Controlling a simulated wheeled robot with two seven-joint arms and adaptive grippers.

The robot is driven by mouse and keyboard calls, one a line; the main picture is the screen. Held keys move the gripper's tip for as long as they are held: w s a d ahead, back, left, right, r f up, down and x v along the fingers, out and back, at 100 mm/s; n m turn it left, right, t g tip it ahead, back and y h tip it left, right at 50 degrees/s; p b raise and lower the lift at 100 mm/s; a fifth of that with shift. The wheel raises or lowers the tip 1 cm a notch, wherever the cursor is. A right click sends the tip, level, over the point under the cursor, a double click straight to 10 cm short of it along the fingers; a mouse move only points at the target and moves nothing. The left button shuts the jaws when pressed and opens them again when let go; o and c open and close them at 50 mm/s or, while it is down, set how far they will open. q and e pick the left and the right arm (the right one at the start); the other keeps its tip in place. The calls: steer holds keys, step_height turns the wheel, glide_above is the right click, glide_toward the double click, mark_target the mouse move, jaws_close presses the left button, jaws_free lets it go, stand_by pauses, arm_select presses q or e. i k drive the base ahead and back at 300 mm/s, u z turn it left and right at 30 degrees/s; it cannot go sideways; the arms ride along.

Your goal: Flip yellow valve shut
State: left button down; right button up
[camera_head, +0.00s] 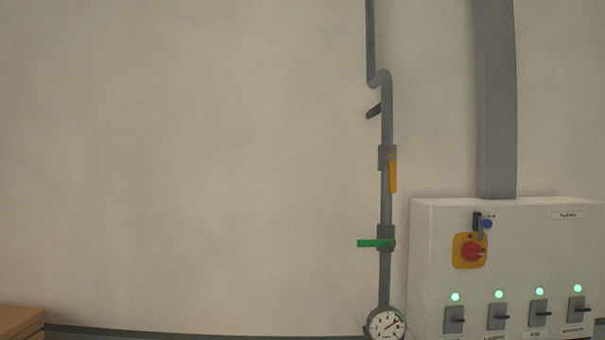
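The yellow valve handle (393,176) is on the grey vertical pipe (387,118) fixed to the wall, right of the picture's middle. The handle hangs straight down, in line with the pipe, from a grey valve body (386,157). Neither of my grippers shows in the head view.
A green valve handle (374,243) lower on the pipe points left, across the pipe. A round gauge (386,323) is below it. A white control box (432,270) with a red knob (472,251), switches and green lights is at right. A brown object (20,322) is at lower left.

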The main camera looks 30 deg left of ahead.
mark_target(392, 158)
steer(key=u, duration=0.05)
steer(key=k, duration=0.45)
steer(key=z, duration=1.05)
steer(key=k, duration=0.95)
steer(key=z, duration=0.45)
steer(key=i, duration=1.7)
steer(key=u, duration=1.55)
steer(key=i, duration=0.7)
steer(key=u, duration=0.8)
